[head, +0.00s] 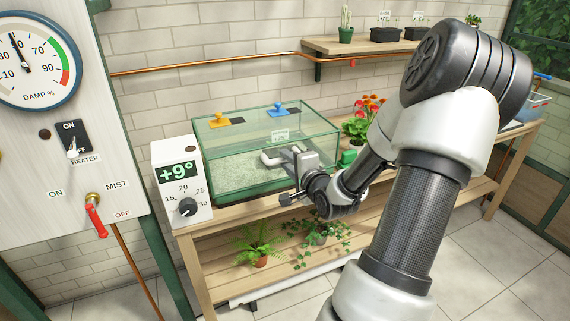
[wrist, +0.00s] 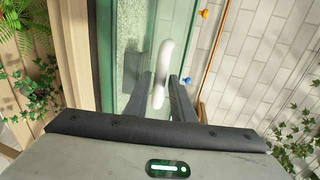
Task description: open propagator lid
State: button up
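The propagator (head: 235,178) is a glass box with a green frame on the wooden bench, with pale gravel inside. Its glass lid (head: 258,127) lies flat on top and looks closed. A white bar handle (head: 270,159) sits at the box's front; it also shows in the wrist view (wrist: 163,67). My gripper (head: 285,176) is at the front of the box, by the handle. In the wrist view my gripper's fingers (wrist: 162,88) stand on either side of the handle, with a narrow gap visible; firm contact is not seen.
A thermostat box (head: 181,180) stands left of the propagator. An orange clip (head: 219,119) and a blue clip (head: 277,109) show on top. Red flowers (head: 364,118) stand close on the right. A copper pipe (head: 200,64) and shelf (head: 365,43) are behind.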

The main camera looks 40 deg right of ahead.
jog(key=shift+x, duration=1)
grip_shut()
jog(key=shift+r, duration=0.1)
